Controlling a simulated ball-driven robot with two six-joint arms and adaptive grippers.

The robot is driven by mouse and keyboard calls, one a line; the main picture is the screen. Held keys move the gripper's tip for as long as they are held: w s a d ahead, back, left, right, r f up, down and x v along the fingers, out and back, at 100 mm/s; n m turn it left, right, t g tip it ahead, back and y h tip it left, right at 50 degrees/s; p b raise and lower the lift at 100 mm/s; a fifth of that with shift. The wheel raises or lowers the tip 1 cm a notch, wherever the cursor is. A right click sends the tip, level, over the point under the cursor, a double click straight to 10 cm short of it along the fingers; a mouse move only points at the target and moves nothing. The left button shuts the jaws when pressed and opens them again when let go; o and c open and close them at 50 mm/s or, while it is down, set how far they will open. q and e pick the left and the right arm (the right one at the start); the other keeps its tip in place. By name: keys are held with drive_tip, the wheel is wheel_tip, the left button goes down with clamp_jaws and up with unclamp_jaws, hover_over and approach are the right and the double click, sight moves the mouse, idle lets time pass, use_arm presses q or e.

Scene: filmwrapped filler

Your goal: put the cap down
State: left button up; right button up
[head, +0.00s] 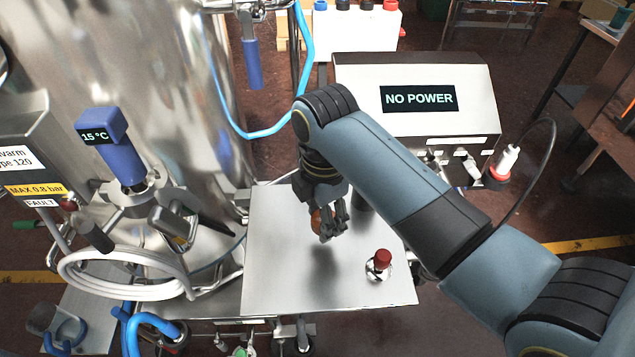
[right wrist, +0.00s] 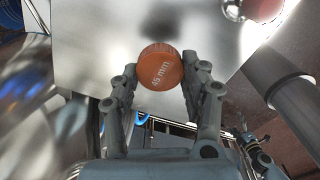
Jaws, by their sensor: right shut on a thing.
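An orange cap (right wrist: 160,68) marked "45 mm" is held between the fingers of my right gripper (right wrist: 158,82). In the head view my right gripper (head: 328,228) is above the bare metal table (head: 275,255), and part of the orange cap (head: 316,220) shows at its fingers. A dark shadow lies on the table below, so the cap appears to be off the surface. My left gripper is not in either view.
A small bottle with a red top (head: 381,262) stands near the table's right front. A dark object stands partly hidden behind my right gripper. A steel tank (head: 120,50) and coiled white hose (head: 75,270) are left. A box reading "NO POWER" (head: 417,98) stands behind.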

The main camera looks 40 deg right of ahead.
drive_tip(key=shift+w+d+f, duration=0.2)
drive_tip(key=shift+d+f, duration=0.1)
drive_tip(key=shift+f, duration=0.35)
drive_tip(key=shift+w+d+f, duration=0.15)
drive_tip(key=shift+d+f, duration=0.1)
drive_tip(key=shift+f, duration=0.35)
wheel_tip(320, 180, down, 2)
drive_tip(key=shift+w+a+f, duration=0.1)
drive_tip(key=shift+a+f, duration=0.15)
drive_tip(key=shift+f, duration=0.1)
drive_tip(key=shift+o, duration=1.3)
drive_tip(key=shift+f, duration=0.15)
drive_tip(key=o, duration=0.4)
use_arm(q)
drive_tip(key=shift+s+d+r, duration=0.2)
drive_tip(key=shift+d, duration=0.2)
use_arm(e)
drive_tip(key=shift+o, duration=0.3)
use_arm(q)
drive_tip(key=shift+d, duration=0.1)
